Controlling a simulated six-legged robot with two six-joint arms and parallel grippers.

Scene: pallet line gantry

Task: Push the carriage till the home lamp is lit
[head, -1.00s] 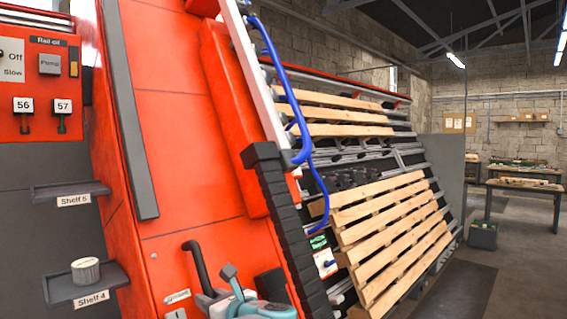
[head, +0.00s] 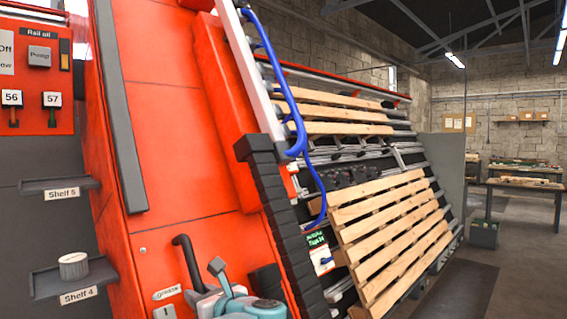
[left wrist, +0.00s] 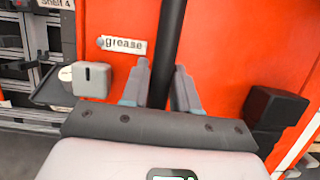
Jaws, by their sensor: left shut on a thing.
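The carriage (head: 170,130) is a tall orange-red body that leans across the middle left of the head view. A black upright handle (head: 187,262) stands at its lower front. My left gripper (head: 206,290), at the bottom of the head view, is around this handle. In the left wrist view, the handle (left wrist: 170,45) runs between the two grey fingers, which are shut on it. A "grease" label (left wrist: 123,45) is on the orange face beside it. I cannot make out a home lamp in either view. My right gripper is not in view.
A panel (head: 38,85) with levers tagged 56 and 57 stands at left, above Shelf 5 (head: 60,184) and Shelf 4 (head: 50,283). A black cable chain (head: 280,215) and blue hose (head: 280,75) run along the carriage's right side. Wooden pallets (head: 390,235) lean beyond.

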